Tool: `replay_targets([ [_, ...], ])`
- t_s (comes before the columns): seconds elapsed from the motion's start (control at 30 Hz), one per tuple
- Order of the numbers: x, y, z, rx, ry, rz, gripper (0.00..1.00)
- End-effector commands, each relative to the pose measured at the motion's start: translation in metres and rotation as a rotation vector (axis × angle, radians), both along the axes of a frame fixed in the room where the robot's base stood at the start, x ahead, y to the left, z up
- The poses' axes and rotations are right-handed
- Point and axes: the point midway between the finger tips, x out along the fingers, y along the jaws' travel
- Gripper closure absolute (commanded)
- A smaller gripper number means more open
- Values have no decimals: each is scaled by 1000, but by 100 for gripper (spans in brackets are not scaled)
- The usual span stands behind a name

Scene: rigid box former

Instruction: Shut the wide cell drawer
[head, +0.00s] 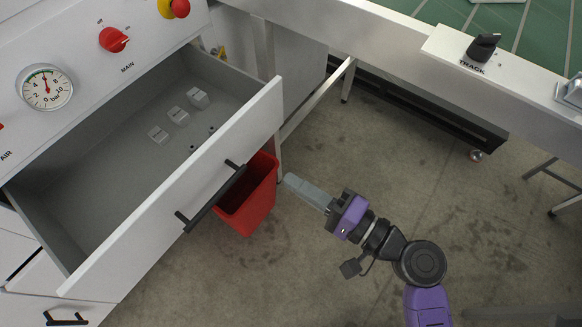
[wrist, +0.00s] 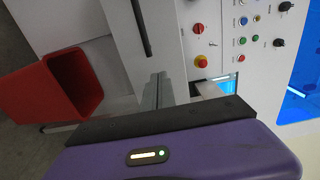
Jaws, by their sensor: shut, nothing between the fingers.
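The wide cell drawer (head: 120,240) stands open in the head view, its white front pulled out from the cabinet, with a black bar handle (head: 210,198) across it. Small pale blocks (head: 178,115) lie in its grey interior. My gripper (head: 288,180) is shut and empty, to the right of the drawer front and apart from it, fingers pointing toward it. In the wrist view, the shut fingers (wrist: 157,88) show in front of a white front with a dark bar handle (wrist: 141,28); the gap between them is hard to judge there.
A red bin (head: 250,195) stands on the floor below the drawer's right end, near my fingertips. A white bench frame (head: 400,45) with a track knob (head: 484,46) runs along the upper right. A control panel (head: 75,65) is above the drawer. Open floor lies below and right.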

Motion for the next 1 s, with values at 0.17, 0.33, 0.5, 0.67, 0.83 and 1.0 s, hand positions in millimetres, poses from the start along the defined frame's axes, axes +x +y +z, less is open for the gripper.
replay_targets([
  [0.17,21,26,0,0,-3,3,100],
  [0.33,44,52,0,-1,-4,1,100],
  [0.5,63,74,0,-3,-4,0,100],
  [0.67,75,88,0,-3,-2,-1,100],
  [0.83,81,95,0,-3,-2,-2,100],
  [1.0,81,95,0,-3,-2,-2,100],
])
